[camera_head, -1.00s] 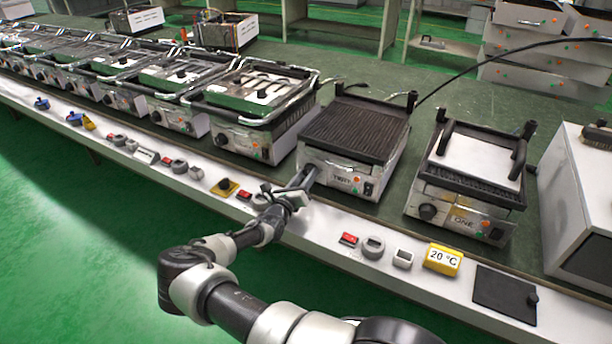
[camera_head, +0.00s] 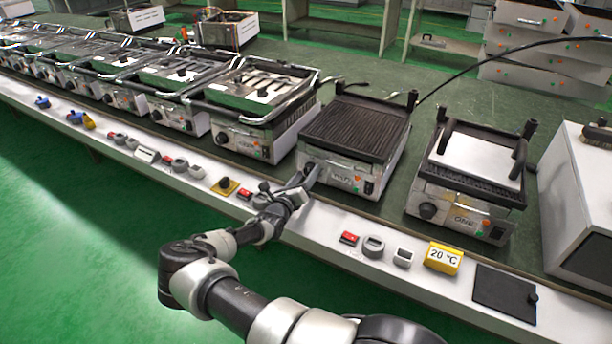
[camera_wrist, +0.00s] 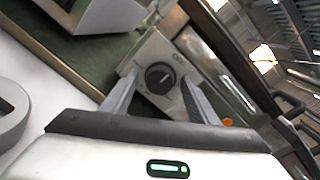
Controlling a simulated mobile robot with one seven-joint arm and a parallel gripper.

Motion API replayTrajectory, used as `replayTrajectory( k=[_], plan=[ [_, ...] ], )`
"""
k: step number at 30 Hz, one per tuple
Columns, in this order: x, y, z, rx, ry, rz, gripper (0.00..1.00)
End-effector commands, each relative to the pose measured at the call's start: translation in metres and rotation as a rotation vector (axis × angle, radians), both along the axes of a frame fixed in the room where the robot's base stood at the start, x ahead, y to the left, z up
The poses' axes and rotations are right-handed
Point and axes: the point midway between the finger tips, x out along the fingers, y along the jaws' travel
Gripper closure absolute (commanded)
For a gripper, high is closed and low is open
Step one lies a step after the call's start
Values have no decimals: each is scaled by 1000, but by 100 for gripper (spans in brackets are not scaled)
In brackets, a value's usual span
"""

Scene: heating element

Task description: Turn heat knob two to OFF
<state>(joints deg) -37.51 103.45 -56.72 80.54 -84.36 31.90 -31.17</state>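The middle grill (camera_head: 356,130) has a black ribbed plate and a steel front with a label, too small to read surely now. In the wrist view, a round black knob (camera_wrist: 159,78) with a light pointer mark sits on its steel front panel (camera_wrist: 150,50). My gripper (camera_head: 308,178) is at the left end of that front, covering much of the knob in the head view. In the wrist view, my gripper (camera_wrist: 160,80) is open, one finger on each side of the knob, with visible gaps. Whether the fingertips reach past the knob's face is unclear.
Grill one (camera_head: 470,175), with its own knob (camera_head: 428,211), stands to the right. Another grill (camera_head: 255,105) stands close on the left. The white bench edge in front carries a red switch (camera_head: 348,238), a grey ring (camera_head: 373,246) and a yellow 20 °C display (camera_head: 443,257).

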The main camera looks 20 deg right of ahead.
Motion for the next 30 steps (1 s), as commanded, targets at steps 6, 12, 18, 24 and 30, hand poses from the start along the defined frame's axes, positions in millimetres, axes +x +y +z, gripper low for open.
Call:
replayTrajectory(
  k=[6,12,18,24,30],
  plan=[
    [-1,2,1,0,-1,1,46],
    [-19,23,5,0,-2,2,46],
    [-52,60,7,2,0,2,46],
    [-84,95,8,2,-1,2,46],
    [-107,119,8,1,-1,0,46]
  ],
)
